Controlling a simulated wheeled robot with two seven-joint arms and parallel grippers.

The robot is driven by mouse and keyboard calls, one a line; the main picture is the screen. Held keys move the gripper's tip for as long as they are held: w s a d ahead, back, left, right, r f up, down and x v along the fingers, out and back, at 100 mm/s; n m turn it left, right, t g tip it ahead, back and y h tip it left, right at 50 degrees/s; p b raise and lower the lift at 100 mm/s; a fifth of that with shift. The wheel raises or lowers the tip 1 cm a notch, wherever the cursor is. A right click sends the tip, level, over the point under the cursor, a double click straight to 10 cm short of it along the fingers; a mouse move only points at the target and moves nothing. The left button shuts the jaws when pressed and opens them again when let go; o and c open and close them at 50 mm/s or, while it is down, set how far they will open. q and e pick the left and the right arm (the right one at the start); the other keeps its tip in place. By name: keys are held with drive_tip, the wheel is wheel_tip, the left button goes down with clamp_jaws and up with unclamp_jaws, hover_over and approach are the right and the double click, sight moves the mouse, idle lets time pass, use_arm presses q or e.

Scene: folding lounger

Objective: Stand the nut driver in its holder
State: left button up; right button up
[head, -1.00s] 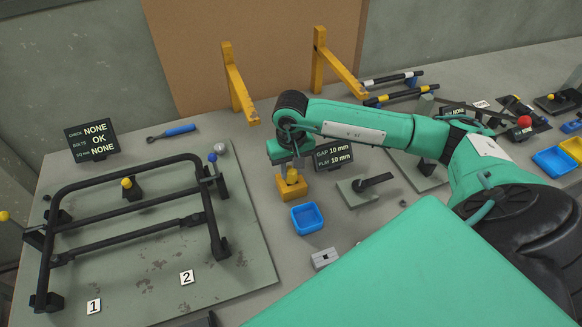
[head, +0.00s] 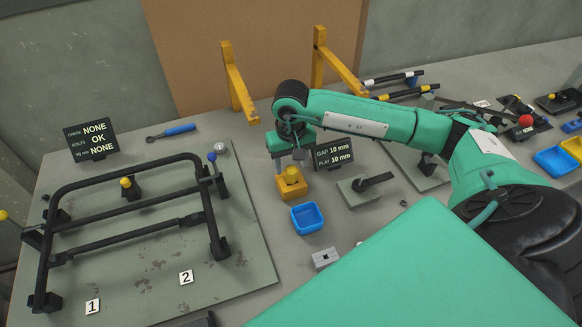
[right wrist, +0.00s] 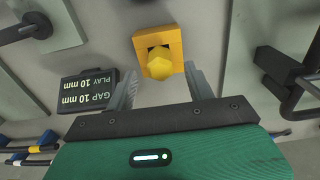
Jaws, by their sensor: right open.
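The nut driver (head: 291,174), seen as a yellow handle, stands upright in its orange block holder (head: 293,191) near the middle of the bench. In the right wrist view the faceted yellow handle (right wrist: 159,66) rises from the square opening of the holder (right wrist: 172,36); its shaft is hidden. My right gripper (head: 291,163) is over the holder, with its fingers apart on either side of the handle. In the right wrist view my right gripper (right wrist: 162,74) is open, with a visible gap between each finger and the handle. My left gripper is not in view.
A blue tray (head: 307,230) stands just in front of the holder. The GAP/PLAY display (head: 333,153) is close on the right. A black tube frame (head: 130,232) on a plate fills the left. Yellow brackets (head: 238,85) stand behind.

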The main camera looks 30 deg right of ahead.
wheel_tip(320, 180, up, 12)
drive_tip(key=b, duration=0.2)
drive_tip(key=shift+f, duration=0.15)
